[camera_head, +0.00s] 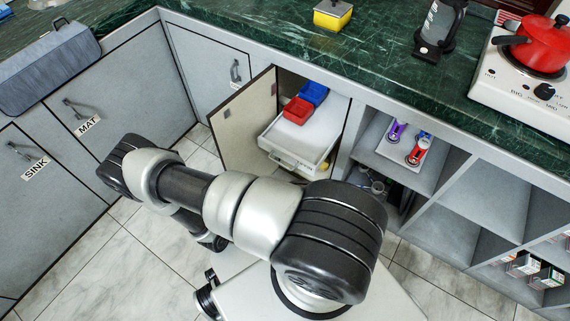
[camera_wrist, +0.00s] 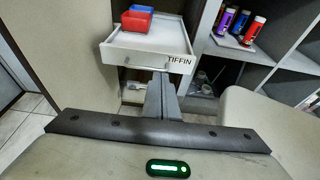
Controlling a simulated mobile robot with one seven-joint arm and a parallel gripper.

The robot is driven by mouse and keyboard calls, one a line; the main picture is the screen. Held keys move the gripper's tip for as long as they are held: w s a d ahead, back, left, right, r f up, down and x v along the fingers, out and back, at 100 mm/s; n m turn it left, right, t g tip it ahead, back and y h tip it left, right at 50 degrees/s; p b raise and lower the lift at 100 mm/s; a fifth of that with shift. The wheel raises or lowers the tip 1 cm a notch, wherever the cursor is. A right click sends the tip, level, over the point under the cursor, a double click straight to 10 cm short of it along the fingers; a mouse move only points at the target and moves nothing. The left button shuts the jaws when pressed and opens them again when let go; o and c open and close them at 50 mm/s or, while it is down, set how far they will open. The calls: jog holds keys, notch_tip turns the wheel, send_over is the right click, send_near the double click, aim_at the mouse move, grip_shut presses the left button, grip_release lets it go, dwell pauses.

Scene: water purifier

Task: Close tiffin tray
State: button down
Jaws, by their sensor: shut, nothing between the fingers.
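The tiffin tray (camera_head: 322,150) is a white pull-out drawer inside an open cabinet, and it sticks out past the cabinet front. In the wrist view the tray (camera_wrist: 115,48) carries the label TIFFIN and a handle on its front. A red box (camera_head: 297,110) and a blue box (camera_head: 314,93) sit on it towards the back left. My gripper (camera_wrist: 161,76) is shut and empty, with its fingertips at or just in front of the tray's front face, below the handle. I cannot tell whether they touch. In the head view my arm hides the gripper.
The cabinet door (camera_head: 250,128) stands open on the left of the tray. To the right, an open shelf (camera_head: 370,151) holds several bottles, with dark items in the compartment below. A green marble counter (camera_head: 270,30) runs above. Tiled floor (camera_head: 75,265) is free at the left.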

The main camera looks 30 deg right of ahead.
jog(key=b, duration=0.2)
send_near(293, 157)
jog(key=x, duration=0.5)
jog(key=shift+s+a+f, duration=0.1)
jog(key=shift+f, duration=0.05)
jog(key=shift+w+d, duration=0.25)
jog(key=shift+d, duration=0.35)
